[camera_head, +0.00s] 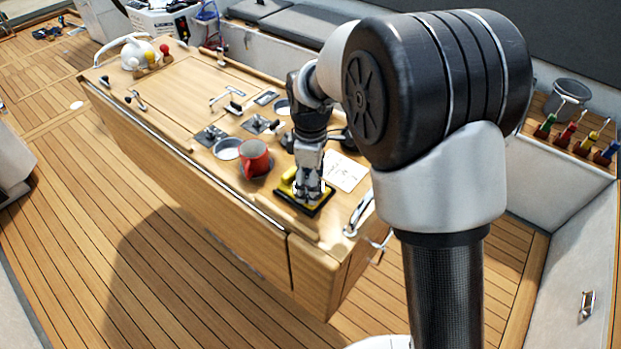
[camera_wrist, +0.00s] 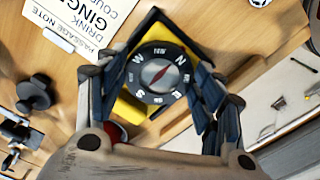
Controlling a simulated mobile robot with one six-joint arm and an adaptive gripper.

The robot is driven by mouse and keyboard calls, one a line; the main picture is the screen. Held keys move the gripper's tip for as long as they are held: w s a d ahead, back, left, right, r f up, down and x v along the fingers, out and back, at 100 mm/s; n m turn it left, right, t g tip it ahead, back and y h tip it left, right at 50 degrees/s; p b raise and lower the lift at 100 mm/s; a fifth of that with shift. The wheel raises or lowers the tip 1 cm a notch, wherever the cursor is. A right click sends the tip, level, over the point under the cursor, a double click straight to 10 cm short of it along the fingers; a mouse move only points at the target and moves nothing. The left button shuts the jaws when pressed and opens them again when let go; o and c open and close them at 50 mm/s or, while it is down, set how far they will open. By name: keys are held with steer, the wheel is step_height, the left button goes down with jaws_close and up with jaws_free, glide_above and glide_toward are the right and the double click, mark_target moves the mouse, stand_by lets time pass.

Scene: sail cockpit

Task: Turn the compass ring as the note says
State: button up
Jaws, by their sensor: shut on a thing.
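The compass (camera_wrist: 158,73) is a dark round dial on a yellow and black square base (camera_wrist: 137,108). White letters W, N, E and S sit on its ring, and a red needle shows at its centre. In the head view the yellow base (camera_head: 286,188) lies on the table's front right corner. My gripper (camera_head: 308,190) points down over it, hiding most of the dial. In the wrist view my gripper (camera_wrist: 157,78) has its fingers closed on both sides of the ring. The white passage note (camera_wrist: 85,18) is partly cut off; "DRINK" and "GING" are legible. It also lies right of the compass in the head view (camera_head: 343,172).
A red mug (camera_head: 255,159) stands close left of the compass. Several metal fittings and a white teapot (camera_head: 137,53) are further along the wooden table (camera_head: 190,90). A rack with coloured-handled tools (camera_head: 575,138) is at the right. The deck in front is clear.

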steer(key=m+p, duration=0.3)
steer(key=m, duration=0.3)
steer(key=shift+s, duration=0.15)
steer(key=m+p, duration=0.2)
steer(key=m, duration=0.4)
steer(key=shift+a+p, duration=0.15)
steer(key=shift+p, duration=0.2)
steer(key=shift+m, duration=0.3)
steer(key=o, duration=1)
steer(key=shift+o, duration=0.2)
steer(key=shift+r, duration=0.1)
step_height(320, 180, up, 12)
